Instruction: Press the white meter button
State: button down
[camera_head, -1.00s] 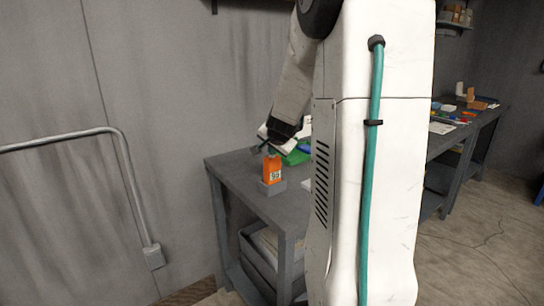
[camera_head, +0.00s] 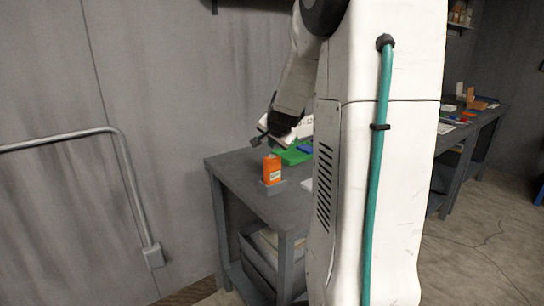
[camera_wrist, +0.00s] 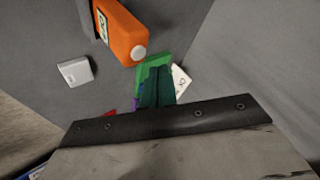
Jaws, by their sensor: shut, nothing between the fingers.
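The orange meter (camera_head: 272,170) stands upright in a small grey holder (camera_head: 273,187) near the left end of the bench. In the wrist view the orange meter (camera_wrist: 120,29) shows a label or display on its side, too small to read. Its round white button (camera_wrist: 140,53) is on the end facing the camera. In the head view my gripper (camera_head: 262,141) is just above and slightly left of the meter.
A white square box (camera_wrist: 75,71) and a white card (camera_wrist: 181,82) show in the wrist view. The grey bench (camera_head: 240,176) is bare left of the meter. A second bench (camera_head: 482,118) holds several items.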

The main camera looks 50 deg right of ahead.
notch_tip(320, 180, up, 5)
jog(key=shift+f, duration=0.15)
dwell(0.7)
jog(key=s+a+f+n+g+y, duration=0.1)
jog(key=s+a+n+g+y, duration=0.1)
jog(key=s+a+n, duration=0.3)
jog(key=s+a+f+n+g+y, duration=0.1)
jog(key=s+a+n, duration=0.5)
jog(key=s+a, duration=0.6)
jog(key=s+a+f+n+g+y, duration=0.2)
jog(key=s+a+n, duration=0.3)
jog(key=a, duration=1.5)
jog(key=s+g, duration=0.1)
jog(key=s, duration=0.2)
jog(key=shift+s+a+y, duration=0.2)
jog(key=shift+s+y, duration=0.1)
